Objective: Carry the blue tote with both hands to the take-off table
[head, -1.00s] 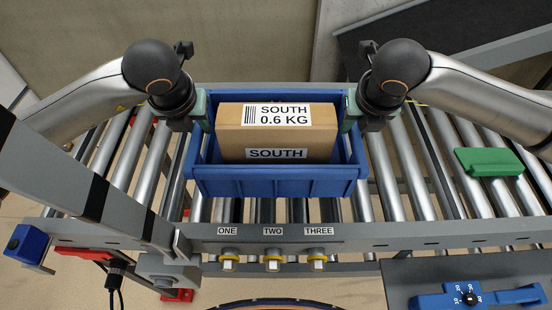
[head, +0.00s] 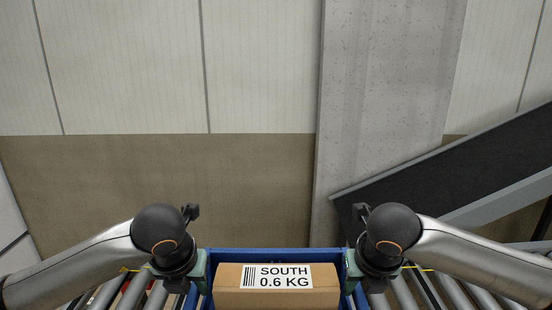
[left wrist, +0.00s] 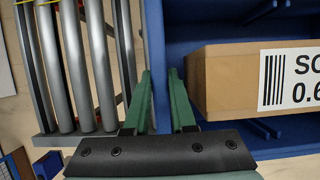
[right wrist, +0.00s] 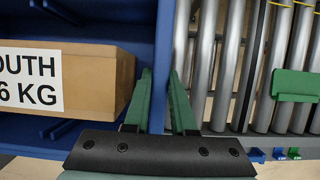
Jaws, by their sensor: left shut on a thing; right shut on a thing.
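The blue tote (head: 275,254) shows at the bottom middle of the head view, its front cut off by the frame edge. A brown box (head: 275,297) labelled SOUTH 0.6 KG lies inside it. My left gripper (head: 204,268) is at the tote's left side wall, and my right gripper (head: 349,268) is at its right side wall. In the left wrist view the green fingers (left wrist: 162,105) straddle the blue wall (left wrist: 157,60). In the right wrist view the fingers (right wrist: 158,105) straddle the opposite wall (right wrist: 164,50). I cannot tell whether the tote touches the rollers.
Conveyor rollers (left wrist: 75,70) lie left of the tote, and more rollers (right wrist: 230,70) lie right of it. A green block (right wrist: 295,84) sits over the right-hand rollers. A dark sloping belt (head: 470,150) and a grey pillar (head: 385,90) stand behind. The take-off table is not identifiable here.

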